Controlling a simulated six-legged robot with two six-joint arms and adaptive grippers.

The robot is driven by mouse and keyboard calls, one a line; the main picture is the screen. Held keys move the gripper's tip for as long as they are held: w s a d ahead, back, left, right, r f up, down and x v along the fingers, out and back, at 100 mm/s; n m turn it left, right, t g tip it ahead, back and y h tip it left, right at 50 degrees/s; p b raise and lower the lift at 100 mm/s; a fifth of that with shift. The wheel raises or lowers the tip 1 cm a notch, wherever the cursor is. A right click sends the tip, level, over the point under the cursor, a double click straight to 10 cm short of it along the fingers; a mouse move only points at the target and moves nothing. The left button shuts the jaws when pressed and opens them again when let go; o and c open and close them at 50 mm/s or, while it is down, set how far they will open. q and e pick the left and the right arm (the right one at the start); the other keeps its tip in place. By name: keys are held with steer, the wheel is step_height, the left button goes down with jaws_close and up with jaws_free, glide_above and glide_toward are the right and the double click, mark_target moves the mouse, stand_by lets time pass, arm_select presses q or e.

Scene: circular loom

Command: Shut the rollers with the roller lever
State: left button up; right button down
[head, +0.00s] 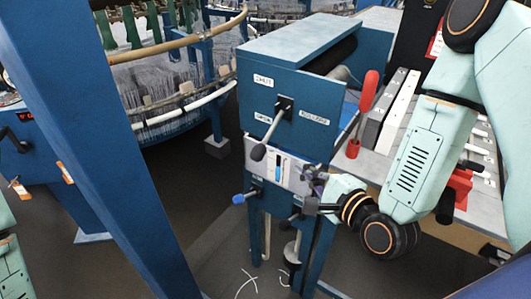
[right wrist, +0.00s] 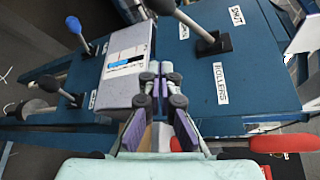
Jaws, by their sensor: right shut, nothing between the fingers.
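The roller lever (head: 271,132) has a grey knob and a black mount on the blue box, which bears the labels SHUT, OPEN and ROLLERS. It slants down and left, its knob below the OPEN label. In the right wrist view the lever (right wrist: 188,20) runs from its mount beside the ROLLERS label to the upper edge, where its knob is partly cut off. My right gripper (head: 314,190) is shut and empty, below and right of the knob, apart from the lever. Its fingers (right wrist: 161,70) show in front of the pale panel. My left gripper is not in view.
A red-handled lever (head: 368,95) stands right of the box. A blue-knobbed lever (head: 245,197) and a grey-knobbed lever (head: 290,222) are low on the stand. The pale panel (head: 280,165) is just under the roller lever. A blue post (head: 95,150) crosses the left. Dark floor lies between.

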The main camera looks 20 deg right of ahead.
mark_target(268, 135)
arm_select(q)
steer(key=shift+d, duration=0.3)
arm_select(e)
steer(key=w+a, duration=0.4)
steer(key=w, duration=0.4)
steer(key=shift+a+f, duration=0.25)
steer(key=shift+a, duration=0.1)
steer(key=shift+d, duration=0.15)
stand_by(0.3)
